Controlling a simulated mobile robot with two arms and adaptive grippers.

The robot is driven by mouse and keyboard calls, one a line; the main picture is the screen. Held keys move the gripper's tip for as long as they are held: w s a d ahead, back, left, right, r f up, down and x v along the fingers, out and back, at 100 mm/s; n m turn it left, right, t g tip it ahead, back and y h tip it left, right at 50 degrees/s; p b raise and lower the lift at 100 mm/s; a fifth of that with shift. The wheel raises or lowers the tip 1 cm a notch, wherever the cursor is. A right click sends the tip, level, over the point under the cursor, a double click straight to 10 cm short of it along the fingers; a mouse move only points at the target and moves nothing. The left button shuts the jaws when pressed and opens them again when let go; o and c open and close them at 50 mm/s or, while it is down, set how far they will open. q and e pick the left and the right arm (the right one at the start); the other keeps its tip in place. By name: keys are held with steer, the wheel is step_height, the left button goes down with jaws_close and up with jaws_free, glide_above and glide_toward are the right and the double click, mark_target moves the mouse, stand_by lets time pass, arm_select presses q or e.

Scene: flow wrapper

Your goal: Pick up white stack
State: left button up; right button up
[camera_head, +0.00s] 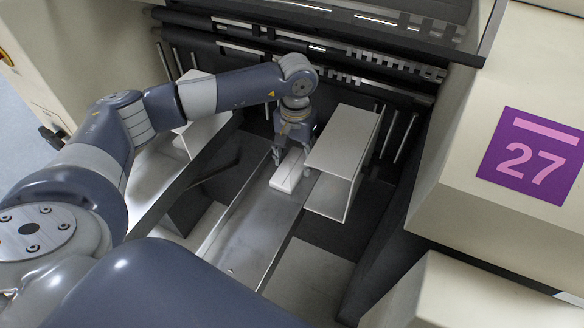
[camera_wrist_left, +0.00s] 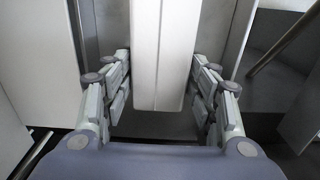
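The white stack (camera_head: 288,172) is a long pale block lying on the metal channel (camera_head: 245,232) in the head view. In the left wrist view the white stack (camera_wrist_left: 163,50) runs down the middle of the picture, between the fingers. My left gripper (camera_head: 292,165) is over the far end of the stack, pointing down. In the left wrist view the left gripper (camera_wrist_left: 160,88) is open, with one finger on each side of the stack and a visible gap on both sides. My right gripper does not show in either view.
A white box-like guide (camera_head: 343,145) stands close to the right of the channel. Another pale panel (camera_head: 165,180) slopes on the left. Dark machine bars (camera_head: 330,60) cross behind the gripper. A beige housing with a purple 27 sign (camera_head: 530,155) stands at right.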

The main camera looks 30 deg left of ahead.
arm_select(q)
steer(key=shift+c, duration=0.7)
steer(key=shift+r, duration=0.1)
